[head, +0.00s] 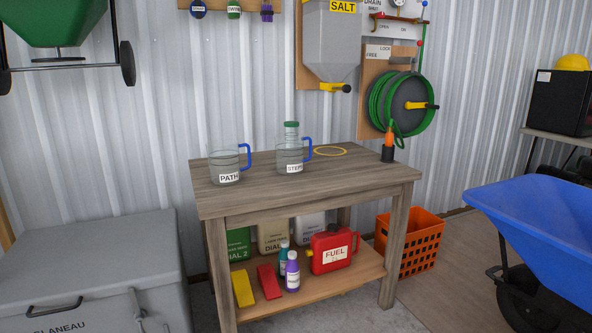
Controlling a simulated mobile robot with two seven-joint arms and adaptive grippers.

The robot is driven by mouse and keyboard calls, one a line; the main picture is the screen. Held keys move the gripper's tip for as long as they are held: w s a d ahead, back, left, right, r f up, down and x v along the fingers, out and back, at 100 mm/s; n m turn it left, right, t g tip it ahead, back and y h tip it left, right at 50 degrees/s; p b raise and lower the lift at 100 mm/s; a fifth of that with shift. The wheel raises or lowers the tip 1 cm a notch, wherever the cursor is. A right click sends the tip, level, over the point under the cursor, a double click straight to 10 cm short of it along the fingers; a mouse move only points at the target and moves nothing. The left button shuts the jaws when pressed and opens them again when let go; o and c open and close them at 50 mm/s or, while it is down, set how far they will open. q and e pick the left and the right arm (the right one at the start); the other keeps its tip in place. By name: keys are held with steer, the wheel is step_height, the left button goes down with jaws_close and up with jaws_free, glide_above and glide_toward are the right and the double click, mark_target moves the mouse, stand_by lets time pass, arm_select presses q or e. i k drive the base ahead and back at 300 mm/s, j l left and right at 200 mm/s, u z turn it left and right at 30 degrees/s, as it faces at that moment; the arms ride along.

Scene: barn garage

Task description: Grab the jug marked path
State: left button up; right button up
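The jug marked PATH (225,164) is a clear jug with a blue handle on its right side and a white label low on its front. It stands upright on the left part of the wooden table (262,184). A similar clear jug marked STEP (289,156), also with a blue handle, stands to its right, apart from it. Neither of my grippers is in the head view.
A green-capped bottle (291,129) stands behind the STEP jug. A yellow ring (330,152) and an orange-and-black nozzle (388,148) are at the table's right. A grey chest (95,262) stands left, a blue wheelbarrow (540,215) right. The table's front strip is clear.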

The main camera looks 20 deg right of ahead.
mark_target(223, 154)
steer(key=i+l, duration=0.15)
steer(key=l, duration=0.2)
steer(key=i+l+z, duration=0.15)
steer(key=l, duration=0.2)
steer(key=i+l, duration=0.1)
steer(key=l, duration=0.25)
steer(key=i+l+z, duration=0.1)
steer(key=l, duration=0.2)
